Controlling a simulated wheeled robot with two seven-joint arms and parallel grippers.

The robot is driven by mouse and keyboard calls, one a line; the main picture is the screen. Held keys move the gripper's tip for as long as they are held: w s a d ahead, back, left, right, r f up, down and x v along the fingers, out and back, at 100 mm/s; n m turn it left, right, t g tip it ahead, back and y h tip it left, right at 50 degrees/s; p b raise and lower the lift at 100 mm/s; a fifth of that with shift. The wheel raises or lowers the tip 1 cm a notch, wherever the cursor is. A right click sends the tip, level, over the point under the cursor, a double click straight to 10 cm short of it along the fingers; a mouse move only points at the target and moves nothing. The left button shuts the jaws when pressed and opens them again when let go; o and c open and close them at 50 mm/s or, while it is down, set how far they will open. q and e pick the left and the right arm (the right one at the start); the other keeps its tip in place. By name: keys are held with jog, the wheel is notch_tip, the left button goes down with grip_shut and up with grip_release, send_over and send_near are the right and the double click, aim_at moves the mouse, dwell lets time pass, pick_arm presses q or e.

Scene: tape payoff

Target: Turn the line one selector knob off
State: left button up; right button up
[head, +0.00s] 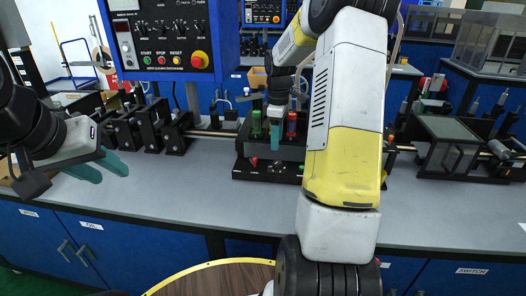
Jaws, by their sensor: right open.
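A blue-framed control panel (160,38) hangs at the upper left. It has a row of small black selector knobs (188,27) above START, STOP and RESET buttons and a red mushroom button (199,60). The knob labels are too small to read, so I cannot tell which one is line one or how it is turned. My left gripper (105,172) is at the left over the bench, below the panel, with its teal fingers apart and empty. My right gripper (275,138) points down, open, in front of the bench fixture, apart from the panel.
A grey bench (200,205) with blue cabinets runs across. Black roller stands (150,128) and a dark fixture with green and red parts (291,125) stand along its back. Another control panel (264,14) is farther back. My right arm covers the centre right. The bench front is clear.

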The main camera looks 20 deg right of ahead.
aim_at(277, 162)
jog(key=shift+w+d+f, duration=0.2)
jog(key=shift+f, duration=0.35)
jog(key=shift+w+d+f, duration=0.15)
jog(key=shift+d+f, duration=0.05)
jog(key=shift+f, duration=0.35)
notch_tip(277, 162, down, 8)
jog(key=shift+r, duration=0.25)
grip_shut()
